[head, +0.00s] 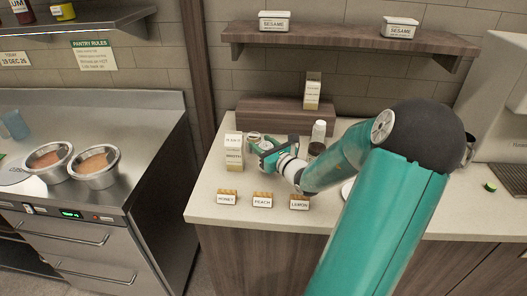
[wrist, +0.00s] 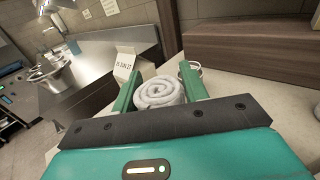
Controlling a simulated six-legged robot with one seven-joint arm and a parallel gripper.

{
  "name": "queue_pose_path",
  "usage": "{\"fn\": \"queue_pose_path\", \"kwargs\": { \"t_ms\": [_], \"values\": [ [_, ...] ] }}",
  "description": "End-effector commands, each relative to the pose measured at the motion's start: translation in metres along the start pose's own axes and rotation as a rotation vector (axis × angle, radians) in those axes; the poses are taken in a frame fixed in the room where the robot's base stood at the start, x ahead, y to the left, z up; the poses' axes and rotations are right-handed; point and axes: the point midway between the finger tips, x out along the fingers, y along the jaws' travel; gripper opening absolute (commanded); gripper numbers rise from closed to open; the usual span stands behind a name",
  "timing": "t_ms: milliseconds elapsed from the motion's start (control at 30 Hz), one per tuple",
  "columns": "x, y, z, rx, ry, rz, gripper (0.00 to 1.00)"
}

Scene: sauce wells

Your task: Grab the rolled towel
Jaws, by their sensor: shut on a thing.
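The rolled towel (wrist: 160,93) is a light grey spiral roll in the wrist view. It sits between the two green fingers of my gripper (wrist: 158,82), which are shut on it, one finger on each side. In the head view my gripper (head: 266,150) is over the counter's left part, behind the small labelled blocks. The towel is small and mostly hidden by the gripper there. I cannot tell whether the towel still touches the counter.
A white carton (head: 234,150) stands just left of my gripper; it also shows in the wrist view (wrist: 125,63). Labelled blocks, HONEY (head: 227,197), PEACH (head: 262,200) and LEMON (head: 299,202), line the front. A white-capped bottle (head: 319,130) stands right. A wooden riser (head: 270,111) is behind.

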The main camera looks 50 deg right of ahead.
Motion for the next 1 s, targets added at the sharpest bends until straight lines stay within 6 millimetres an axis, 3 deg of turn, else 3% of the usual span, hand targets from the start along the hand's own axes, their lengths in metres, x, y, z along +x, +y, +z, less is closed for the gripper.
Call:
{"fn": "queue_pose_path", "kwargs": {
  "t_ms": [567,1000],
  "values": [
    [-0.018,0.046,0.057,-0.003,0.000,0.002,0.21],
    [-0.039,0.096,0.080,-0.002,0.001,0.003,0.21]
  ]
}}
